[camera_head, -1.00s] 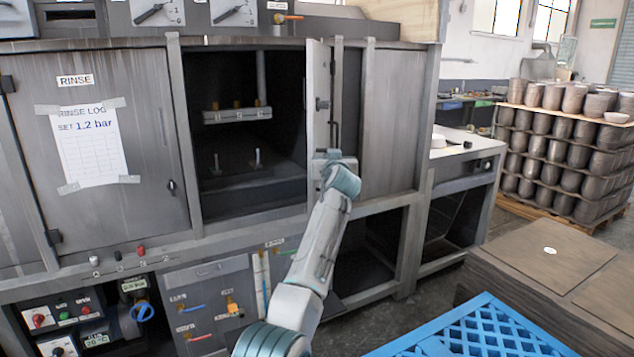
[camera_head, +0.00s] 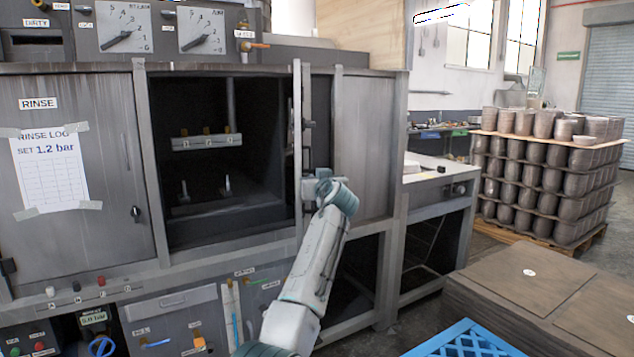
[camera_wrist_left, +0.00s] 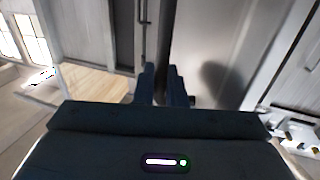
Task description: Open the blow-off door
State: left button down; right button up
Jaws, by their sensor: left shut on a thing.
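The blow-off door (camera_head: 298,225) stands swung out from the middle cabinet, seen almost edge-on in the head view. The dark opening (camera_head: 265,150) to its left shows a bar with brass fittings and two small upright posts. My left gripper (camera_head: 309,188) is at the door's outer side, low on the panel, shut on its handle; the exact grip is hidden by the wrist. In the left wrist view my left gripper (camera_wrist_left: 163,72) has its fingers close together beside the grey door panel (camera_wrist_left: 212,45). My right gripper is not in view.
The rinse door (camera_head: 95,235) to the left is closed, with a taped log sheet. A side bench (camera_head: 430,172) stands right of the cabinet. Stacked pots (camera_head: 540,185) stand behind.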

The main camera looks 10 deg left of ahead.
pick_arm(q)
jog(key=c, duration=1.6)
grip_release()
